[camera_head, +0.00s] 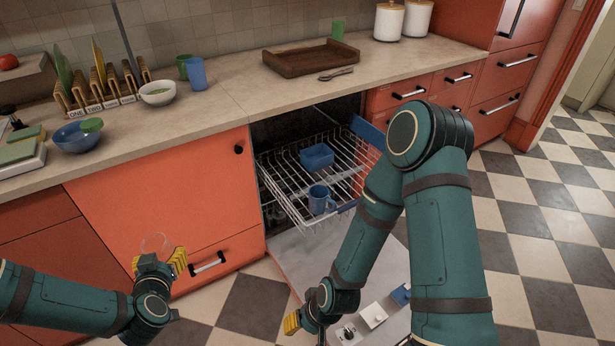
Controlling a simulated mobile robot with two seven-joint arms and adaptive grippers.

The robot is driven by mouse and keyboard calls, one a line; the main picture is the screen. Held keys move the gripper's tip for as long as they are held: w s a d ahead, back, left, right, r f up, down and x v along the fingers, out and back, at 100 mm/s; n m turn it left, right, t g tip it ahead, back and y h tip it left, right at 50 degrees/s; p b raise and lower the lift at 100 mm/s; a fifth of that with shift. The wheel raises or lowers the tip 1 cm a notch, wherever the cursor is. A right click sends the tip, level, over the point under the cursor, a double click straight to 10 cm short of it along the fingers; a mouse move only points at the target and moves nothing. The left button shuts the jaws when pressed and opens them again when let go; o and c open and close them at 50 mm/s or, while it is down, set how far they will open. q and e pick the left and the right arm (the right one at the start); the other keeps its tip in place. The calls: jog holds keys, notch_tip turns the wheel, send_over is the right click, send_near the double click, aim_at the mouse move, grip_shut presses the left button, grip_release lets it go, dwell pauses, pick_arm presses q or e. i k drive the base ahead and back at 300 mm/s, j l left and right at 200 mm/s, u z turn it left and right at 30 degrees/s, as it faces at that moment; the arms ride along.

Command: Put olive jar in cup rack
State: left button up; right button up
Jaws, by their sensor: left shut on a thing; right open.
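My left gripper (160,260), with yellow fingertips, is shut on a small clear glass-like thing (154,243) in front of the orange cabinet. Whether this is the olive jar I cannot tell; no other thing is clearly an olive jar. A pulled-out wire rack (285,172) in the open dishwasher seems to be the cup rack. It holds a blue square bowl (317,156) and a blue mug (320,199). The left gripper is left of and apart from this rack. My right gripper (292,323) is open, low in front of the rack; its fingers are partly hidden.
The open dishwasher door (300,262) lies below the rack. My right arm covers the rack's right side. The counter (225,100) holds a brown tray (310,58), a white bowl (158,93), a blue cup (196,74) and white canisters (388,21). The checkered floor at right is clear.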

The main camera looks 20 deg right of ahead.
aim_at(345, 194)
jog(key=z, duration=2.75)
jog(key=j+z, duration=0.1)
jog(key=j, duration=0.25)
jog(key=k+j+z, duration=0.15)
jog(key=j, duration=0.25)
jog(key=k+j, duration=0.1)
jog(key=j, duration=0.3)
jog(key=k+j, duration=0.1)
jog(key=j, duration=0.35)
jog(key=k+j, duration=0.1)
jog(key=j, duration=0.3)
jog(key=k+j, duration=0.1)
jog(key=j, duration=0.3)
